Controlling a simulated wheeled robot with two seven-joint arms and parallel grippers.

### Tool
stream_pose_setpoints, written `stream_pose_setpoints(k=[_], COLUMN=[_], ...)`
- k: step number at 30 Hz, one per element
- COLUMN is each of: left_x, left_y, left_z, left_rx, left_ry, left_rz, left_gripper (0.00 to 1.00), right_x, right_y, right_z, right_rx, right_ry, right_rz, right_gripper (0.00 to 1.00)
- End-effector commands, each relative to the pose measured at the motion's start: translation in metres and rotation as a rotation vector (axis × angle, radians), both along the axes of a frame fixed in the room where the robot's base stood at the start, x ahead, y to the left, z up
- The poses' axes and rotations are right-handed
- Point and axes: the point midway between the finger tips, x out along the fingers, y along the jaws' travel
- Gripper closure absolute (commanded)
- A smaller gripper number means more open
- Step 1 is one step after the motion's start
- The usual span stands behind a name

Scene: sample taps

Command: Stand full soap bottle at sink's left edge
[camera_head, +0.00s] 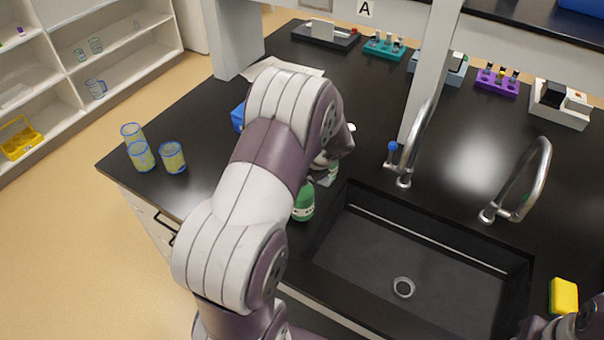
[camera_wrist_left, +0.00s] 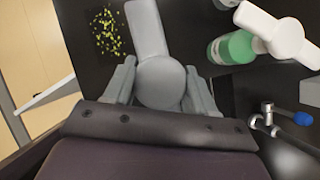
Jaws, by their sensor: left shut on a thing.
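A green soap bottle with a pale label (camera_head: 303,203) is at the left side of the black sink (camera_head: 335,225), its top hidden by my left arm. My left gripper (camera_wrist_left: 160,88) is shut on it just below its pale grey pump head (camera_wrist_left: 158,78); the fingers lie on either side. I cannot tell if its base touches the counter. A second bottle (camera_head: 333,169), white and green, stands just behind, partly hidden; in the left wrist view (camera_wrist_left: 234,47) it is at upper right with a white pump head.
A tap with a blue lever (camera_head: 404,165) stands behind the sink, another tap (camera_head: 520,195) to its right. Several beakers (camera_head: 173,157) stand at the counter's left. A blue item (camera_head: 238,116) is partly behind my arm. A yellow sponge (camera_head: 563,296) lies right of the sink.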

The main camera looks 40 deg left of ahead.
Motion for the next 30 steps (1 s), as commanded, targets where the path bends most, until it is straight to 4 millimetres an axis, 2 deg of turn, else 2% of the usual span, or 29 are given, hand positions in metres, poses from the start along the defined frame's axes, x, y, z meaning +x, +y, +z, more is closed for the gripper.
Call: stream_pose_setpoints(k=[3, 5, 15, 16, 18, 26, 28, 30], left_x=[0.0, 0.001, 0.001, 0.0, 0.0, 0.0, 0.0, 0.0], left_y=[0.0, 0.0, 0.0, 0.0, -0.001, 0.0, 0.0, -0.005], left_z=[-0.017, -0.021, -0.026, -0.027, -0.026, -0.025, -0.019, -0.013], left_rx=[0.0, 0.0, 0.0, 0.0, 0.0, 0.0, 0.0, 0.001], left_ry=[0.0, -0.002, -0.002, 0.0, 0.0, 0.0, -0.001, -0.003], left_rz=[-0.001, -0.001, 0.0, 0.001, 0.001, 0.0, 0.0, -0.001], left_gripper=[1.0, 1.0, 1.0, 0.41, 0.19, 0.19, 0.19, 0.19], right_x=[0.0, 0.0, 0.0, 0.0, 0.0, 0.0, 0.0, 0.0], right_y=[0.0, 0.0, 0.0, 0.0, 0.0, 0.0, 0.0, 0.0], right_z=[0.003, 0.003, -0.001, -0.001, 0.0, 0.001, 0.007, 0.002], right_rx=[0.0, 0.0, 0.0, 0.0, 0.0, 0.0, 0.0, 0.0], right_ry=[0.0, 0.0, 0.0, 0.0, 0.0, 0.0, 0.0, 0.0], right_rz=[0.0, 0.0, 0.0, 0.0, 0.0, 0.0, 0.0, 0.0], right_gripper=[0.63, 0.63, 0.63, 0.63, 0.63, 0.63, 0.63, 0.63])
